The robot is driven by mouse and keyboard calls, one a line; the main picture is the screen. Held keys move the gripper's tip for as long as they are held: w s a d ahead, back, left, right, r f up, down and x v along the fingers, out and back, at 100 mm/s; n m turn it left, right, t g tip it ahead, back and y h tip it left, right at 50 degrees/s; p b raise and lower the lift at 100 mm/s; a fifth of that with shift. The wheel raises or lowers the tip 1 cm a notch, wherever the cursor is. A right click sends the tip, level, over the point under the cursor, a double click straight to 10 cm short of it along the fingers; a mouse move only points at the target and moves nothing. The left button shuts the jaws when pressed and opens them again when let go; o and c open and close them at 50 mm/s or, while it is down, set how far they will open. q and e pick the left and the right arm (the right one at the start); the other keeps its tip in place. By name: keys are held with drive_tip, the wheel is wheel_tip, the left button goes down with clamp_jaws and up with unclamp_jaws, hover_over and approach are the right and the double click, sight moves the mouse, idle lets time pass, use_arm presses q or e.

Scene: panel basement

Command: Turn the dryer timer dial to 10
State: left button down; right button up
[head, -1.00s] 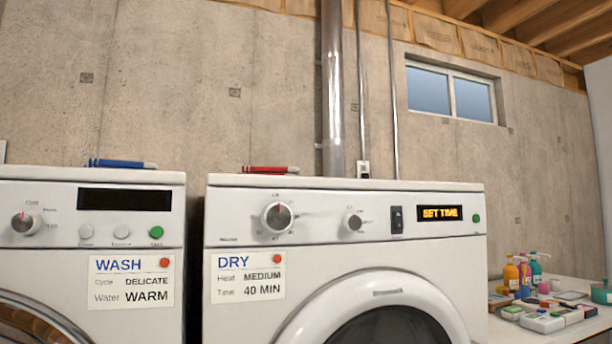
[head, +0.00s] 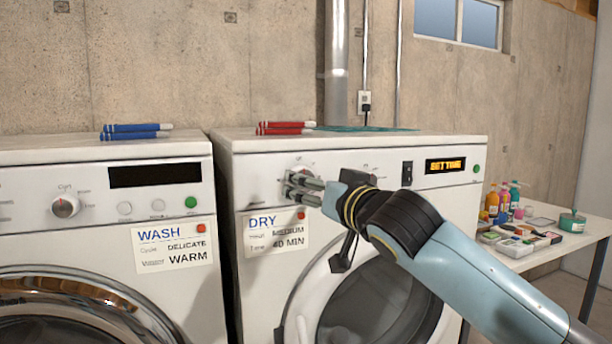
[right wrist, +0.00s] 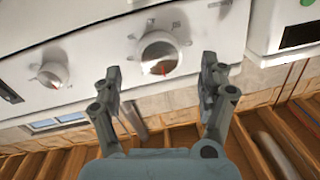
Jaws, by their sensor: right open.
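In the right wrist view the large dial (right wrist: 158,54) is a white knob with a red pointer line. The two fingers of my right gripper (right wrist: 160,70) are open, one on either side of it, and nothing is between them but the view of the dial. I cannot tell whether they touch it. My left gripper is not in view.
A smaller dryer knob (right wrist: 50,75) is beside the large dial. A black switch (head: 407,174) and a green button (head: 476,169) are on the panel. A DRY card (head: 275,232) reads MEDIUM, 40 MIN. The washer (head: 60,150) stands left. A table (head: 540,250) holds bottles.

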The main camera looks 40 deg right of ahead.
drive_tip(key=w, duration=0.3)
drive_tip(key=shift+w+d+p, duration=0.35)
drive_tip(key=shift+w, duration=0.05)
drive_tip(key=c, duration=1.2)
drive_tip(key=shift+o, duration=0.2)
drive_tip(key=shift+f+m+t+b, duration=0.1)
drive_tip(key=shift+m+t+b, duration=0.2)
drive_tip(key=shift+m+b, duration=3.25)
drive_tip(key=shift+m+p, duration=0.8)
drive_tip(key=shift+m, duration=0.25)
